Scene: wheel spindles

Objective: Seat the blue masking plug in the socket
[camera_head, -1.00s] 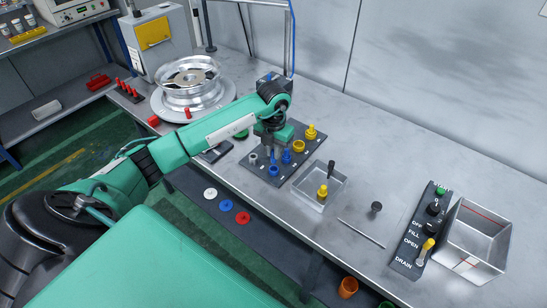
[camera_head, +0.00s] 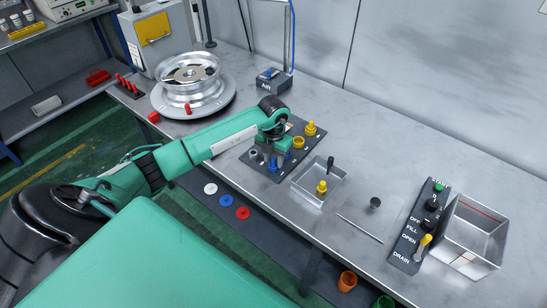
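My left gripper (camera_head: 273,155) points down over the dark plug board (camera_head: 256,172) on the bench. Blue shows right at its fingertips, from the blue plug (camera_head: 287,161) and from the blue ring-shaped socket (camera_head: 273,166) near the board's front edge. The gripper partly hides both. I cannot tell whether the fingers are closed on the blue plug or whether the plug is in the socket. My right gripper is not in view.
A yellow ring (camera_head: 299,142) and a yellow plug (camera_head: 310,128) stand at the board's right end, a grey socket (camera_head: 253,154) at its left. A metal wheel (camera_head: 189,78) stands behind my arm.

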